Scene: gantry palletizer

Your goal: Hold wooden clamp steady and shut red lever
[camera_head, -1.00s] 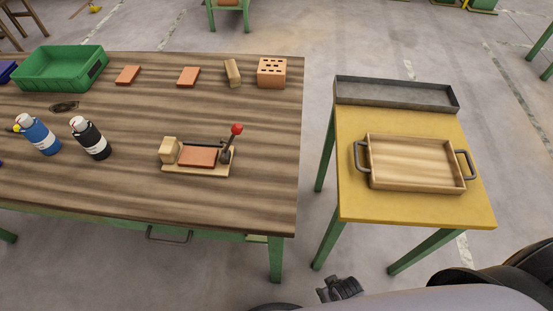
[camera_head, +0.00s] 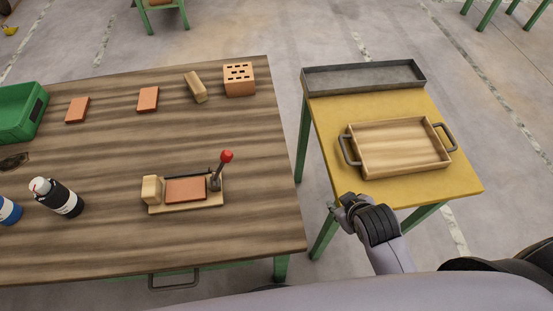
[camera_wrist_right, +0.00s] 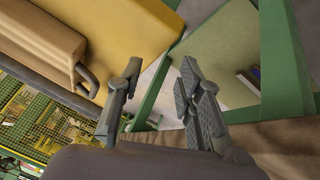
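The wooden clamp (camera_head: 153,190) stands on the striped wooden table in the head view, with a flat orange-red tile (camera_head: 186,190) lying on its base. Its red-knobbed lever (camera_head: 226,157) stands upright, leaning slightly right, at the clamp's right end. My right gripper (camera_head: 341,211) is in the gap right of the table, by the yellow table's front edge, well away from the clamp. In the right wrist view its two fingers (camera_wrist_right: 158,88) are apart with nothing between them. My left gripper is not in view.
The yellow table (camera_head: 405,190) holds a wooden tray (camera_head: 400,148) with metal handles and a grey metal tray (camera_head: 362,77). A holed brick (camera_head: 239,79), a wood block (camera_head: 195,87), tiles, bottles and a green crate (camera_head: 20,111) are on the wooden table (camera_head: 110,240). Its front right is clear.

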